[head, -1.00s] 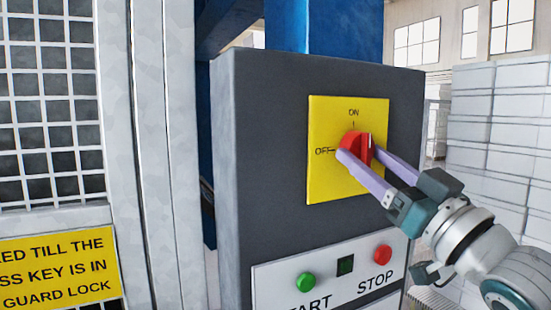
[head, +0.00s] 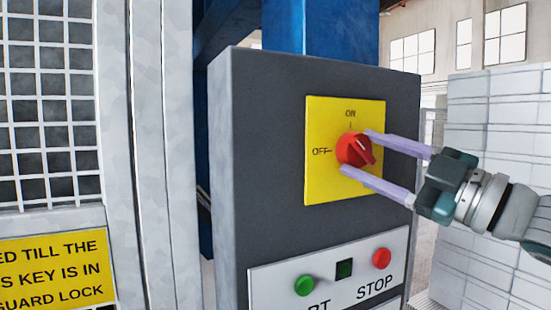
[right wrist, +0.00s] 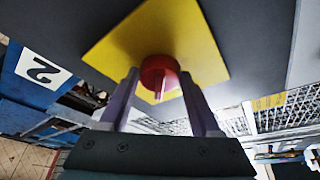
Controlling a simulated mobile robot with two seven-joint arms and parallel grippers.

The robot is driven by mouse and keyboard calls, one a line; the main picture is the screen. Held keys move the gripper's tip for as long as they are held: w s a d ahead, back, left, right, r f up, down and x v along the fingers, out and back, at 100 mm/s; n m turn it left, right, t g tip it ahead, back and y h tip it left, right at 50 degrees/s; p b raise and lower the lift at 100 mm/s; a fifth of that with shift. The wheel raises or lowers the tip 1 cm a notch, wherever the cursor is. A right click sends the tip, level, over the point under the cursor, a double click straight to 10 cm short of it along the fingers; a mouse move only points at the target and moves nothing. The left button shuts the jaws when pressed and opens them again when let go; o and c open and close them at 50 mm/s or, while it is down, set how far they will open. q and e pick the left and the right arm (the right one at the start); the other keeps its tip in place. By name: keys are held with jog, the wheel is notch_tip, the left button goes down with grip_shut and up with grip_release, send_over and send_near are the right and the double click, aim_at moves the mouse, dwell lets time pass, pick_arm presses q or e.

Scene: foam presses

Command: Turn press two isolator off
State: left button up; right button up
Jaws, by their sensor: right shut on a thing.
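The red isolator knob (head: 353,151) sits on a yellow plate (head: 325,185) marked ON at the top and OFF at the left. Its white pointer line is tilted to the upper left, between ON and OFF. My right gripper (head: 356,151) is shut on the knob, one finger above right and one below left. The right wrist view shows the red knob (right wrist: 158,70) between the two purple fingers (right wrist: 160,88), with the yellow plate (right wrist: 110,45) behind. My left gripper is in neither view.
The dark grey control box (head: 260,150) carries a green start button (head: 304,285) and a red stop button (head: 382,258) below the plate. A mesh guard (head: 50,100) stands left. White stacked blocks (head: 500,130) stand right. A blue panel marked 2 (right wrist: 42,70) shows in the wrist view.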

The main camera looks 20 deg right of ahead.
jog(key=n, duration=0.1)
jog(key=n+g, duration=0.1)
jog(key=n, duration=0.1)
jog(key=n+g+p, duration=0.1)
jog(key=n, duration=0.1)
jog(key=shift+d+r+y, duration=0.1)
jog(key=shift+r+y, duration=0.25)
jog(key=shift+y, duration=0.05)
jog(key=shift+r+n+g+p, duration=0.1)
jog(key=shift+n+g+p, duration=0.45)
jog(key=shift+n, duration=1.25)
jog(key=o, duration=1.4)
jog(key=shift+c, duration=0.2)
